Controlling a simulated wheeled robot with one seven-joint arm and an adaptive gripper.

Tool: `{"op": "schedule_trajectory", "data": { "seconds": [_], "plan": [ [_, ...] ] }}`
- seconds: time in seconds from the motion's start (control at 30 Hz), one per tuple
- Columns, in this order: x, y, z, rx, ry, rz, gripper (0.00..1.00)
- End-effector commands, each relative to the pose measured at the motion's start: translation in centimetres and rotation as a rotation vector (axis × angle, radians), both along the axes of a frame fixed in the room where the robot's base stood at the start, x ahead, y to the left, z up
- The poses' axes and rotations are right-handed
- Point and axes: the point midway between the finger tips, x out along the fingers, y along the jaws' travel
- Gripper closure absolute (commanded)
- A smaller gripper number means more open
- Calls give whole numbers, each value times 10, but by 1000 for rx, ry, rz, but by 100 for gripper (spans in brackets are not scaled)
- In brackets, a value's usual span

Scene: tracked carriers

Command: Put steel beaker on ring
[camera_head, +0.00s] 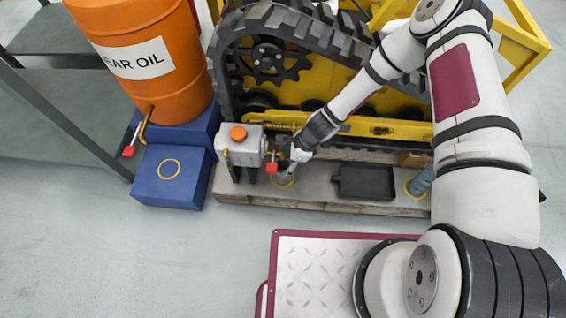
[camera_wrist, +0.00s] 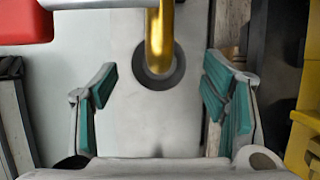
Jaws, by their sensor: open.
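My gripper (camera_head: 297,155) is at the tap of the grey tank, above the pallet bench. In the wrist view its teal finger pads (camera_wrist: 165,100) are spread wide with nothing clamped between them. A small grey vessel, apparently the steel beaker (camera_head: 283,174), stands under the tap by a yellow ring mark; its upper part is partly hidden by the gripper. In the wrist view a gold spout (camera_wrist: 158,38) ends over a dark round shape that may be its mouth. Other yellow rings are on the blue box (camera_head: 168,168) and at the bench's right (camera_head: 411,193).
The grey tank (camera_head: 236,152) with an orange cap and red tap handle (camera_wrist: 22,35) is close left of the gripper. A black tray (camera_head: 365,182) and a blue-grey object (camera_head: 422,181) are right. An orange drum (camera_head: 150,60) and tracked carrier (camera_head: 385,130) stand behind.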

Motion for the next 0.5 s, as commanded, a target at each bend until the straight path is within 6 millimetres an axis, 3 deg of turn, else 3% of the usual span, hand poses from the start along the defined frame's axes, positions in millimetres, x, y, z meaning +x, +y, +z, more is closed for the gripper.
{"op": "schedule_trajectory", "data": {
  "seconds": [0.03, 0.2, 0.5],
  "plan": [
    [1, -6, 15, -1, -3, -1, 33],
    [0, -18, 45, 0, -1, 0, 33],
    [-1, -29, 69, -1, 0, 0, 33]
  ]
}}
